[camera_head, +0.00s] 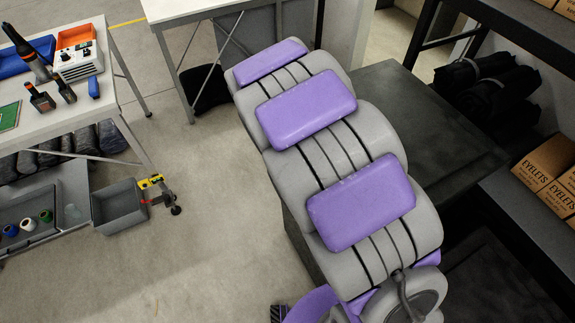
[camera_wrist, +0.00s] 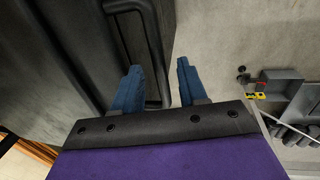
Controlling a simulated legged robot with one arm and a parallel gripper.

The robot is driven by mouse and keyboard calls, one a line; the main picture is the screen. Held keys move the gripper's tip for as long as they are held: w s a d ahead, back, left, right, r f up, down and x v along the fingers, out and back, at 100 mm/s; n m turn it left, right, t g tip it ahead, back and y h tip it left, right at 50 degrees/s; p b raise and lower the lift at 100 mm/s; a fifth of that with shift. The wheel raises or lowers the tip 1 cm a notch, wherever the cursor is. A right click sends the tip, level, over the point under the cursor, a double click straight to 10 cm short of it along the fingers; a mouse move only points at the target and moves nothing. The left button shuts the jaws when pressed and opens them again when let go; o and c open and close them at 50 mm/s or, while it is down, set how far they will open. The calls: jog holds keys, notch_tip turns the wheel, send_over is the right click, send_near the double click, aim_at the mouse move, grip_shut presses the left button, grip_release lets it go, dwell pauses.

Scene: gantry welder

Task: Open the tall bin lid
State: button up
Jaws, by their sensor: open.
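The tall bin is dark grey. In the head view its flat lid (camera_head: 425,110) looks closed, and my purple and grey arm hides much of the bin. In the wrist view the bin's dark surface (camera_wrist: 55,60) fills the left side, with a dark bar handle (camera_wrist: 154,45) running along it. My gripper (camera_wrist: 159,65) has two blue fingers, spread open and empty. The handle's bar shows between the fingers in the picture. I cannot tell whether they touch it. My gripper cannot be made out in the head view.
A worktable (camera_head: 60,115) with tools stands at the left, with a grey open bin (camera_head: 119,206) near its foot. A white table (camera_head: 190,8) stands behind. Dark shelving at the right holds cardboard boxes (camera_head: 550,172) and black rolls (camera_head: 480,85). The floor (camera_head: 215,215) left of my arm is clear.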

jog(key=shift+d+f, duration=0.1)
jog(key=shift+f, duration=0.3)
grip_shut()
dwell(0.4)
